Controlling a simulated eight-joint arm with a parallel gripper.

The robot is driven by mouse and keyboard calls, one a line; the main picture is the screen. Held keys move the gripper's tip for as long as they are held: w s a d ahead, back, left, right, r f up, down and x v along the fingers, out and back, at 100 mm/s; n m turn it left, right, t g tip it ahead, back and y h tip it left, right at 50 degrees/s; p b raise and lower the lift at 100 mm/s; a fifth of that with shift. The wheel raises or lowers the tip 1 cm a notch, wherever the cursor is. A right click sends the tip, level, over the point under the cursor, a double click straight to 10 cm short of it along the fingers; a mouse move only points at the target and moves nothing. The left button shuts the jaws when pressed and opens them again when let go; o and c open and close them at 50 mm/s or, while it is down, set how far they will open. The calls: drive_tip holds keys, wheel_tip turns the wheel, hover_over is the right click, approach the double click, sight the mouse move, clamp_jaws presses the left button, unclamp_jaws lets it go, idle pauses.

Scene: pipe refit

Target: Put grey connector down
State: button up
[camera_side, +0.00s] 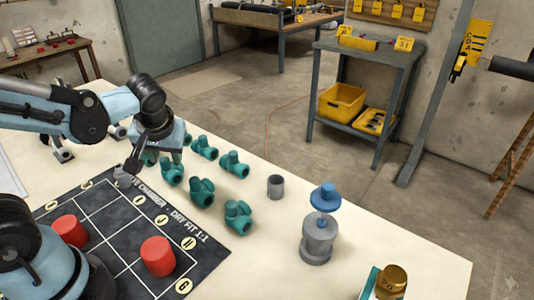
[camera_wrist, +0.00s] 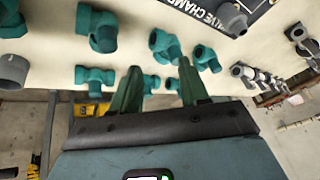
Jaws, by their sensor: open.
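A grey connector (camera_side: 125,172) sits at the top edge of the black mat (camera_side: 118,225), by the start of its printed title. It also shows near the top of the wrist view (camera_wrist: 232,19), beside the mat's corner. My gripper (camera_side: 145,158) is over the table close to that edge. In the wrist view its two green fingers (camera_wrist: 160,80) are spread apart with nothing held between them. Teal fittings show beyond the fingers. The grey connector is apart from the fingers in the wrist view. The side view partly hides it behind the gripper.
Several teal fittings (camera_side: 202,191) stand right of the gripper. A grey sleeve (camera_side: 275,186) and a grey cylinder with a blue top (camera_side: 318,238) stand farther right. Two red cylinders (camera_side: 157,256) are on the mat. Metal fittings (camera_wrist: 245,73) lie at the wrist view's right.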

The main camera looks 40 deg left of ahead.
drive_tip(key=d+r+m+t+h, duration=0.3)
drive_tip(key=d+m+t+h, duration=0.1)
drive_tip(key=d+m, duration=0.2)
drive_tip(key=shift+d+r+m+t+h, duration=0.3)
drive_tip(key=shift+r+m, duration=0.05)
drive_tip(key=shift+m, duration=0.45)
